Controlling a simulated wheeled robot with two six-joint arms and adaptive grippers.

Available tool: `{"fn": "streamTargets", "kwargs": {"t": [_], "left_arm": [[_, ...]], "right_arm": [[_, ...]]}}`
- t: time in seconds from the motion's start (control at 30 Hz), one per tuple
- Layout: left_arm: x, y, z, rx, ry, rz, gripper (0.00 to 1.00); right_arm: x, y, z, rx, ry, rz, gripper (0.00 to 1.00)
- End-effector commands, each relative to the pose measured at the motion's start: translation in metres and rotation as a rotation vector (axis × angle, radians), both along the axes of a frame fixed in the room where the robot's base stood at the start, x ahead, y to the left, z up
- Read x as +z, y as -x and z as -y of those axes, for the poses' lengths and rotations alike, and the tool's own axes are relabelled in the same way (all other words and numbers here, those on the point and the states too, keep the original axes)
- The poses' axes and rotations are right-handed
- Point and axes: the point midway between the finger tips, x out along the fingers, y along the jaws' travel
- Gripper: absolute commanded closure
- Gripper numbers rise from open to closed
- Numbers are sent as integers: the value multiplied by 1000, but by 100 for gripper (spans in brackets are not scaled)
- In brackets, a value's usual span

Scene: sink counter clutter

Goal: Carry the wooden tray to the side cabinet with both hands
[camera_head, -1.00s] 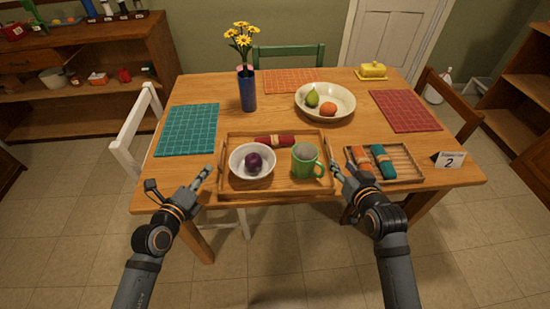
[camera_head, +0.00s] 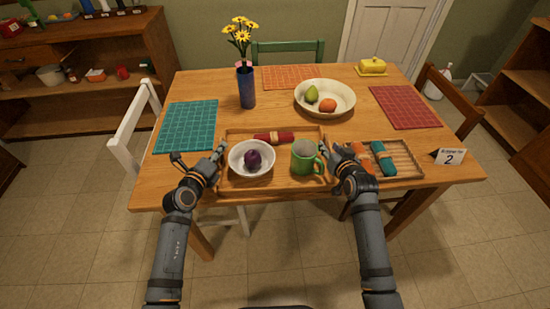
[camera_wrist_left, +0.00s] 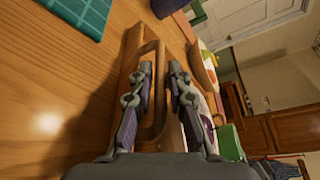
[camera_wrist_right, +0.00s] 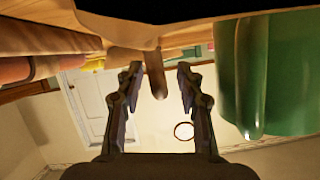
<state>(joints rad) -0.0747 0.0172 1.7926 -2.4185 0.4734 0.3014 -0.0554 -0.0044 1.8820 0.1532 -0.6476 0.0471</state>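The wooden tray (camera_head: 283,172) lies on the table near its front edge. It holds a white bowl (camera_head: 239,165) with a purple fruit (camera_head: 253,158), a green mug (camera_head: 305,159) and a rolled red napkin (camera_head: 272,138). My left gripper (camera_head: 220,152) is at the tray's left end; in the left wrist view its open fingers (camera_wrist_left: 162,72) straddle the slotted handle wall. My right gripper (camera_head: 328,149) is at the right end, beside the mug; in the right wrist view its open fingers (camera_wrist_right: 158,75) have a brown tray part between them. Contact is unclear.
A slatted tray with rolled napkins (camera_head: 385,160) lies close right of my right gripper. A blue vase (camera_head: 246,88) and a fruit bowl (camera_head: 341,100) stand behind. Wooden shelf units stand at the left (camera_head: 150,50) and right (camera_head: 525,100). Chairs flank the table.

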Motion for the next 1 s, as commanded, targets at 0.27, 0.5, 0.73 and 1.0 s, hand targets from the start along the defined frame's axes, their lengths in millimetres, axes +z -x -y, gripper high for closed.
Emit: {"fn": "streamTargets", "kwargs": {"t": [0.27, 0.5, 0.73, 1.0], "left_arm": [[0, 0, 0, 0, 0, 0, 93], [0, 0, 0, 0, 0, 0, 100], [0, 0, 0, 0, 0, 0, 100], [0, 0, 0, 0, 0, 0, 100]], "right_arm": [[0, 0, 0, 0, 0, 0, 72], [0, 0, 0, 0, 0, -1, 100], [0, 0, 0, 0, 0, -1, 100], [0, 0, 0, 0, 0, -1, 100]]}}
